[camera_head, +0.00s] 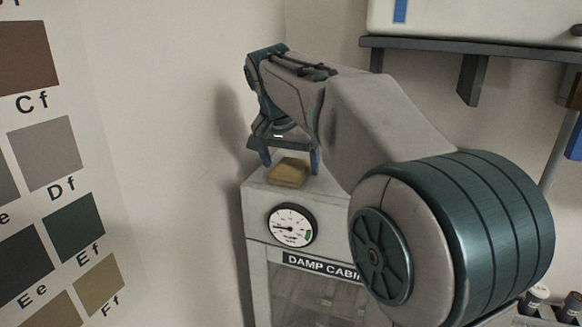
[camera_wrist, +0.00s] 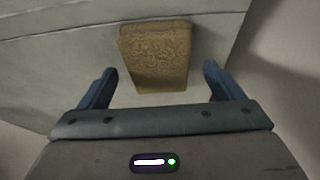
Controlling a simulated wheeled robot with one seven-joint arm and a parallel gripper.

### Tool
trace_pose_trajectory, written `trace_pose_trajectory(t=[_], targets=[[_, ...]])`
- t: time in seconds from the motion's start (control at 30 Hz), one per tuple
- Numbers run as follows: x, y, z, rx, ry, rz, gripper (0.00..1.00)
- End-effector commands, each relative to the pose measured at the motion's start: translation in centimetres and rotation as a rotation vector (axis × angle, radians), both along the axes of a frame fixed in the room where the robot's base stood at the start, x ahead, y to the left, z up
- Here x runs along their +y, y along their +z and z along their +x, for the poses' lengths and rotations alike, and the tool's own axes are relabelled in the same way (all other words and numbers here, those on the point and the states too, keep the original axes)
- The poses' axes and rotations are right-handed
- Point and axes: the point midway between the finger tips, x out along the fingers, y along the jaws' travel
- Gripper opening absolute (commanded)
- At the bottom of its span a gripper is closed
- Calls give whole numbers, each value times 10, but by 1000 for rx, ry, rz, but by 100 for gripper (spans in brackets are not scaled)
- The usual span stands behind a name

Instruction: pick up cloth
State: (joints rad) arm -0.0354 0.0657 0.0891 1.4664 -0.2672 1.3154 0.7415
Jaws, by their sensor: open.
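The cloth (camera_head: 288,173) is a small folded, yellow-brown piece lying on top of the damp cabinet (camera_head: 262,199). In the wrist view the cloth (camera_wrist: 155,58) has a textured surface and lies ahead of the fingers, roughly centred between them. My gripper (camera_head: 290,162) is open, with its two blue fingers pointing down at either side of the cloth in the head view. In the wrist view my gripper (camera_wrist: 160,82) shows nothing held between its fingers. I cannot tell the exact height of the fingertips above the cabinet top.
A round dial gauge (camera_head: 291,226) is on the cabinet front, above a "DAMP CABINET" label. A wall stands close on the left, with a colour chart (camera_head: 60,170). A shelf (camera_head: 480,48) with a pale box is at upper right. Small bottles (camera_head: 536,297) stand at lower right.

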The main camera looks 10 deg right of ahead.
Motion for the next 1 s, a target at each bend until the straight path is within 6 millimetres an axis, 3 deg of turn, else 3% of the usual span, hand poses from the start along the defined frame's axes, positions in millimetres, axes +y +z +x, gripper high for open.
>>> trace_pose_trajectory(t=[0.77, 0.93, 0.97, 1.0], targets=[[-2, -11, 2, -1, 0, 0, 87], [-2, -11, 2, -1, 0, 0, 46], [-2, -11, 2, -1, 0, 0, 39], [-2, -11, 2, -1, 0, 0, 39]])
